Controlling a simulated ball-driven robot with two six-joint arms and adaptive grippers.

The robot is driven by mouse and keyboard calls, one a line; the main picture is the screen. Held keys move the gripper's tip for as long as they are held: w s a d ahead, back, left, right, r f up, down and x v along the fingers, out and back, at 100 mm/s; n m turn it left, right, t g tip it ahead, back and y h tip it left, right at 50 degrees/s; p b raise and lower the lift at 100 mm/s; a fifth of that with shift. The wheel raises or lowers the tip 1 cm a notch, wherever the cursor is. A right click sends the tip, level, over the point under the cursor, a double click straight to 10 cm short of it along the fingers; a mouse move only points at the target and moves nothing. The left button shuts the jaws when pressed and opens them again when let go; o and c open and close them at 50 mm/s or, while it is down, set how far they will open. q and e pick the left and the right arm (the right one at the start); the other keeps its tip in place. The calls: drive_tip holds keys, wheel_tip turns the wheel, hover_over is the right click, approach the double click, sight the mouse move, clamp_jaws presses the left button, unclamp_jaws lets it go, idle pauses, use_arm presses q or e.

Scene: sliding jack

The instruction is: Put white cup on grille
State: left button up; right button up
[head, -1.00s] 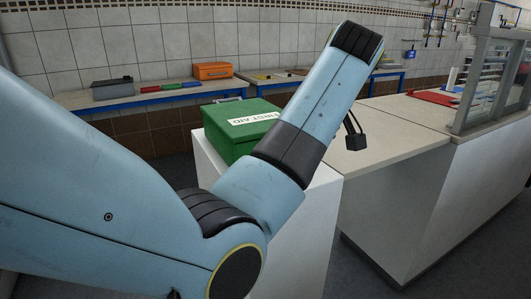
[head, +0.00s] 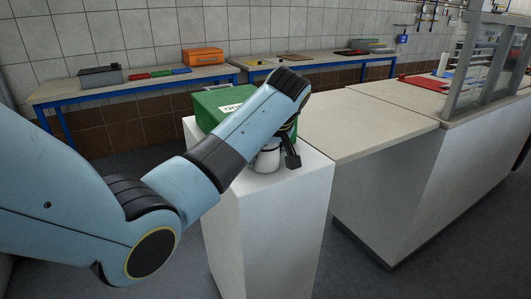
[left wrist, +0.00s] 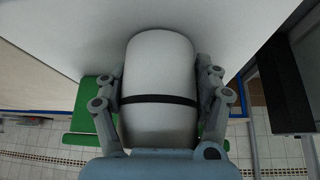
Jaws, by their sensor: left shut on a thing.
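The white cup (head: 267,158) shows under the end of my left arm, at the top of the white pedestal beside a green box. In the left wrist view the cup (left wrist: 158,75) is a white rounded cylinder with a thin black band. My left gripper (head: 284,151) is shut on it, with one finger on each side. The arm hides part of the cup in the head view. I cannot tell whether its base touches the pedestal. My right gripper is not in view. I cannot make out a grille for certain.
The white pedestal (head: 272,220) carries the green box (head: 212,104), partly hidden by my arm. A long counter (head: 375,118) stands to the right, its near top clear. A glass-fronted frame (head: 483,85) stands on it. Blue-legged benches (head: 150,86) line the back wall.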

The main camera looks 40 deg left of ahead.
use_arm(q)
drive_tip(key=o, duration=1.1)
